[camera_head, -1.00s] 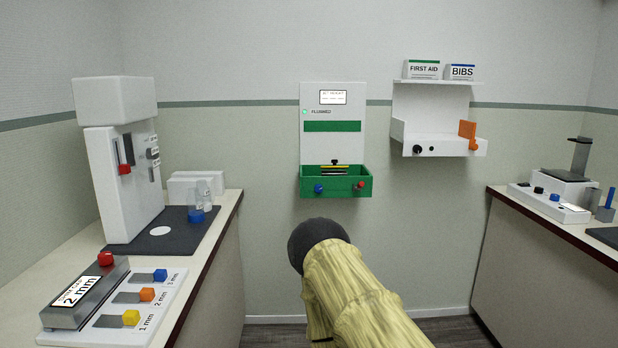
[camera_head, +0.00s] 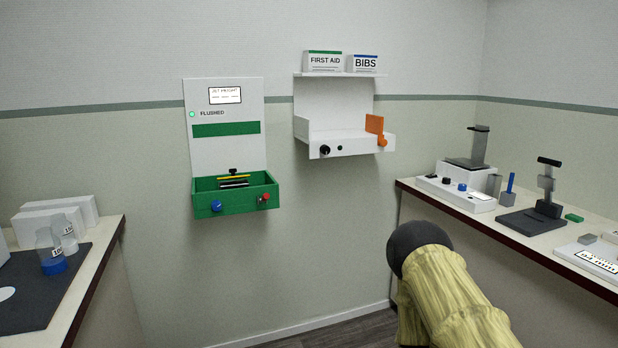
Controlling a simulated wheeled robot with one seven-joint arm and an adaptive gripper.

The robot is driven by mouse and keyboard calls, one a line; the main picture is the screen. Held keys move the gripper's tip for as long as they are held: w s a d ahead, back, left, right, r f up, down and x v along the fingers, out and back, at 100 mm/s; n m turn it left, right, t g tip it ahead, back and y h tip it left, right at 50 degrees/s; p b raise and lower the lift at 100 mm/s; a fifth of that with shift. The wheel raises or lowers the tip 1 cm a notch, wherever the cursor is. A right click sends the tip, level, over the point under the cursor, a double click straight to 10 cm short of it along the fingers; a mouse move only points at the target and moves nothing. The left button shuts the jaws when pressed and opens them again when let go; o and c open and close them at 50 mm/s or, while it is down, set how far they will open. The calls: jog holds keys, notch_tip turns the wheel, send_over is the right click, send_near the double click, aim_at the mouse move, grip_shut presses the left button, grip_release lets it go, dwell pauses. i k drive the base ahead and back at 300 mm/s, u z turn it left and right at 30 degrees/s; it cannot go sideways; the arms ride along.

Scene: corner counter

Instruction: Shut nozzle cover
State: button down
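I cannot tell for sure which part is the nozzle cover. A white wall unit (camera_head: 345,146) with a shelf holds an upright orange flap (camera_head: 374,124) at its right end, with an orange knob (camera_head: 382,142) below it. A green wall box (camera_head: 236,199) under a white panel (camera_head: 225,98) holds a dark part with a yellow strip (camera_head: 233,178); its blue knob (camera_head: 216,206) and red knob (camera_head: 265,197) are on the front. My arm, in a yellow sleeve with a dark rounded end, shows at the bottom right, apart from both units. My gripper's fingers are not visible.
The right counter (camera_head: 438,196) carries a white control box (camera_head: 455,192), a grey stand (camera_head: 480,148) and a dark stand (camera_head: 546,190). The left counter (camera_head: 88,285) holds bottles (camera_head: 64,234) on a dark mat. Floor between the counters is open.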

aim_at(233, 171)
jog(key=z, duration=0.3)
jog(key=i, duration=0.9)
